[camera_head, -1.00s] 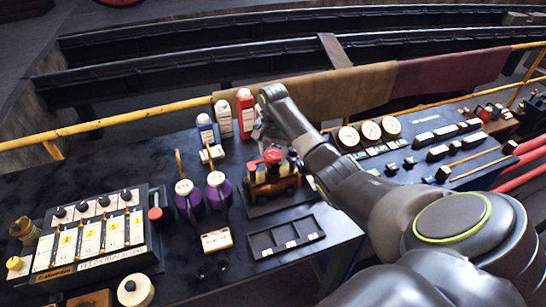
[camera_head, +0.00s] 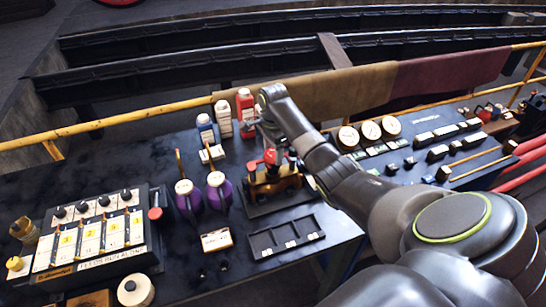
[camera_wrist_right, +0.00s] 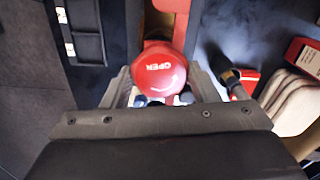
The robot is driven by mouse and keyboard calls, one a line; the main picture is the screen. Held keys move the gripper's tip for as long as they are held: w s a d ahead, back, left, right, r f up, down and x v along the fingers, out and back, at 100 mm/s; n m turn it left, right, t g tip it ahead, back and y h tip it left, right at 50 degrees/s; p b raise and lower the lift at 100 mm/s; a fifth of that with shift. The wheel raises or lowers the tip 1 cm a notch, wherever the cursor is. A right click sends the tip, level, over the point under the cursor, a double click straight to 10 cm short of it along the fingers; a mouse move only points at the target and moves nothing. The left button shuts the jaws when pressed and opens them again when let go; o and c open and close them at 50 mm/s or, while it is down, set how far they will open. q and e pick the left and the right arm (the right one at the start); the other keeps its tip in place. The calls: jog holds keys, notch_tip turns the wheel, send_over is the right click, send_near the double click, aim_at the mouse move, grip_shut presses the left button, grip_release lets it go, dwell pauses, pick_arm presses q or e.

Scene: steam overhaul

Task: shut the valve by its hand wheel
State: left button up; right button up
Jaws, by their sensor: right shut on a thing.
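The valve (camera_head: 268,180) has a brassy-brown body and stands on a dark base on the dark bench, near the middle of the head view. Its red hand wheel (camera_head: 271,156) is on top, partly hidden by my gripper. In the right wrist view the wheel's round red hub (camera_wrist_right: 160,68) carries the word OPEN and an arrow-like curve, with a red bar running from it toward the top. My right gripper (camera_head: 272,148) is over the wheel and shut on it. The fingers (camera_wrist_right: 163,92) lie on either side of the hub. My left gripper is not in view.
Two purple containers (camera_head: 219,190) with upright handles stand left of the valve. White and red bottles (camera_head: 245,112) stand behind it. A dark divided tray (camera_head: 286,237) lies in front. A gauge panel (camera_head: 370,131) is at right, a switch box (camera_head: 92,236) at left.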

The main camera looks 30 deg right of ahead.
aim_at(273, 154)
jog(key=shift+m, duration=0.6)
jog(key=shift+r, duration=0.1)
jog(key=shift+m, duration=1.3)
jog(key=o, duration=1.1)
jog(key=shift+c, duration=0.2)
jog(key=shift+c, duration=1.3)
jog(key=shift+r, duration=2.95)
